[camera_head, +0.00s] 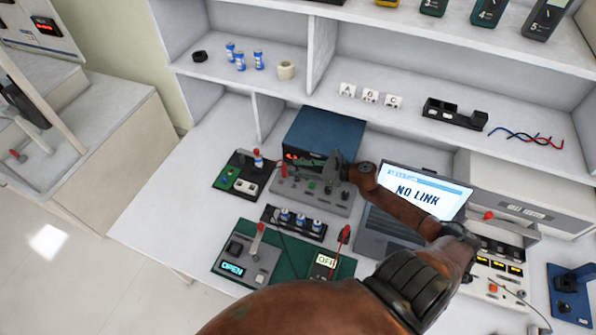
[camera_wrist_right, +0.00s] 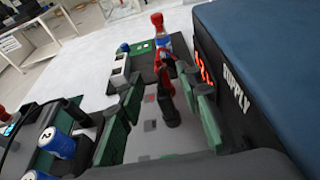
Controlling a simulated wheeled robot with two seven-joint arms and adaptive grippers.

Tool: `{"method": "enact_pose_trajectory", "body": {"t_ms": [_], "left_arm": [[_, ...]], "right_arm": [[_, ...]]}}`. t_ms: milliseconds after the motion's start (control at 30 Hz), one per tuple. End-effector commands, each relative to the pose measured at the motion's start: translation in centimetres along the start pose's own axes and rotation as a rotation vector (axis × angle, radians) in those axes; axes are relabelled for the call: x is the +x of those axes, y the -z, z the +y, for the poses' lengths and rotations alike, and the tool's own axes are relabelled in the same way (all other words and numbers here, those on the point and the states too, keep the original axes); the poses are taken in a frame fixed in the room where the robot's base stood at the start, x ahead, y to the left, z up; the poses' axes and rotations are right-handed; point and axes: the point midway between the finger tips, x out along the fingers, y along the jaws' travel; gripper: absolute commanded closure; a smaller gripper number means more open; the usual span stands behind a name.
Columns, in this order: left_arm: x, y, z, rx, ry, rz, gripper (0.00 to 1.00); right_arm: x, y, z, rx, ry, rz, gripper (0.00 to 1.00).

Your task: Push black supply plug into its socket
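The blue supply box (camera_head: 325,138) stands at the back of the bench. In the right wrist view its dark face with a red readout and the word SUPPLY (camera_wrist_right: 236,90) is close on the right. My right gripper (camera_head: 287,172) is low in front of the box, over a grey panel (camera_head: 310,195). In the wrist view its green-padded fingers (camera_wrist_right: 163,112) stand apart. A red and black plug-like piece (camera_wrist_right: 166,100) shows between them, with no clear contact. I cannot tell whether it is the black supply plug. The socket is not clearly visible. My left gripper is not in view.
A tester with a red lever and battery (camera_head: 240,172) is left of the gripper. A battery holder (camera_head: 293,222) and a green mat with an OPEN-display switch box (camera_head: 246,255) lie in front. A laptop reading NO LINK (camera_head: 425,190) is at the right.

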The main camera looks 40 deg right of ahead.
Motion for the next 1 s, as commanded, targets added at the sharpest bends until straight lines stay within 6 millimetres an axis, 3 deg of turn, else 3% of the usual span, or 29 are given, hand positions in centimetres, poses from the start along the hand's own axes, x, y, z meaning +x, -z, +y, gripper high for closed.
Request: {"method": "enact_pose_trajectory", "body": {"t_ms": [200,400,1000], "left_arm": [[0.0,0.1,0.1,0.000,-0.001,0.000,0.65],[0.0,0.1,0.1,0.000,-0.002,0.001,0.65],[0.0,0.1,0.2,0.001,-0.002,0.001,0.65]], "right_arm": [[-1.3,-4.2,0.0,-0.004,-0.001,0.000,0.68],[-2.1,-6.7,0.0,-0.003,0.000,0.000,0.68],[-2.3,-7.4,0.0,0.001,0.000,0.000,0.68]]}}
